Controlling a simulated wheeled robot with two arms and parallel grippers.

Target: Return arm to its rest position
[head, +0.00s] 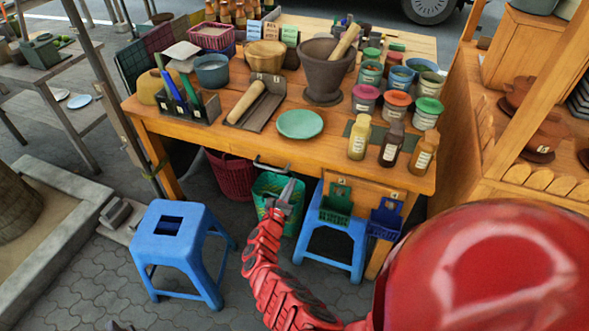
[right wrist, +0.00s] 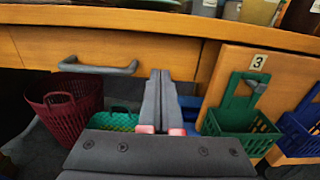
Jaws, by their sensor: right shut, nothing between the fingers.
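My right arm, red, reaches up from the bottom of the head view. Its gripper (head: 288,190) is in front of the wooden table (head: 225,152), below the tabletop edge. In the right wrist view the gripper's two dark fingers (right wrist: 158,85) lie together, with nothing between them. They point toward the table's front panel, to the right of the grey drawer handle (right wrist: 97,68). A small dark shape at the bottom edge of the head view may be the tip of my left gripper (head: 118,326); too little shows to tell its state.
A mortar with a pestle (head: 325,72), a green plate (head: 299,124) and several jars stand on the table. A green basket (right wrist: 240,125) and a blue basket hang right of my gripper. A maroon basket (right wrist: 65,108) is below the table. A blue stool (head: 172,238) stands left.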

